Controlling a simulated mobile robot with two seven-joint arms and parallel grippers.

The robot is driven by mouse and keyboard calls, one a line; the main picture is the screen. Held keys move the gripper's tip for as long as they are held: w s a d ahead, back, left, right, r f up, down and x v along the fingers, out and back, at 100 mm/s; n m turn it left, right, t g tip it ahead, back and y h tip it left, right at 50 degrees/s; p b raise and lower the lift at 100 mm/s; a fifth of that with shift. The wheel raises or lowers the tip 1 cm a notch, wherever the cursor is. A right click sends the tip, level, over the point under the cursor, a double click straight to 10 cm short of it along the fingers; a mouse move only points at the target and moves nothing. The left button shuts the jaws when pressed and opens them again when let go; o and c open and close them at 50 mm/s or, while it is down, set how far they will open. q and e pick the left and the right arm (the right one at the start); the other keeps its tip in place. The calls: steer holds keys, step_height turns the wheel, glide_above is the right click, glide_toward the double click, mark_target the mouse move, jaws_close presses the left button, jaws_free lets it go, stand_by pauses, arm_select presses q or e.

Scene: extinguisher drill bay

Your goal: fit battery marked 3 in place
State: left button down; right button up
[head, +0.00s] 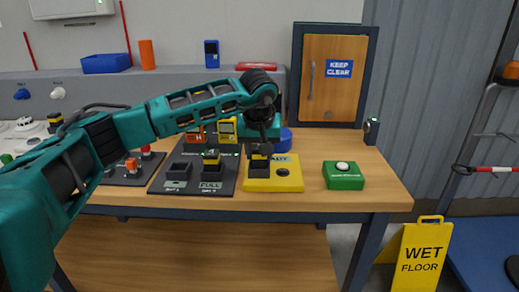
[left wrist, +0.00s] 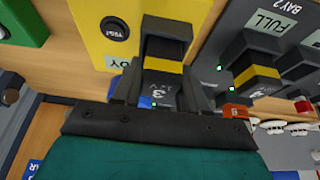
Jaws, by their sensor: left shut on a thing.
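The battery marked 3 (left wrist: 165,92) is dark with a yellow band, and its 3 appears upside down in the left wrist view. My left gripper (head: 262,142) is shut on it over the left part of the yellow block (head: 288,185). I cannot tell whether the battery is seated or just above the block. The dark bay board (head: 200,187) is left of the block. Its left bay (head: 178,172) looks empty. Its right bay holds another yellow-banded battery (head: 211,157), beside labels reading FULL and BAY 2 (left wrist: 270,22) in the left wrist view. My right gripper is not in view.
A green box with a white button (head: 343,182) stands right of the yellow block. Orange (head: 197,136) and yellow (head: 227,130) devices stand behind the board. A cabinet marked KEEP CLEAR (head: 330,90) is at the back. The table's front right is clear.

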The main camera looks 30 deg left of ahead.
arm_select(q)
steer(key=shift+f, duration=0.15)
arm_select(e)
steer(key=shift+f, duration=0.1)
arm_select(q)
steer(key=shift+c, duration=0.9)
jaws_free()
steer(key=shift+r+p, duration=0.35)
steer(key=shift+r, duration=0.05)
steer(key=shift+r+p, duration=1.35)
steer(key=shift+r, duration=0.2)
steer(key=shift+r+p, duration=1.35)
steer(key=shift+r, duration=0.2)
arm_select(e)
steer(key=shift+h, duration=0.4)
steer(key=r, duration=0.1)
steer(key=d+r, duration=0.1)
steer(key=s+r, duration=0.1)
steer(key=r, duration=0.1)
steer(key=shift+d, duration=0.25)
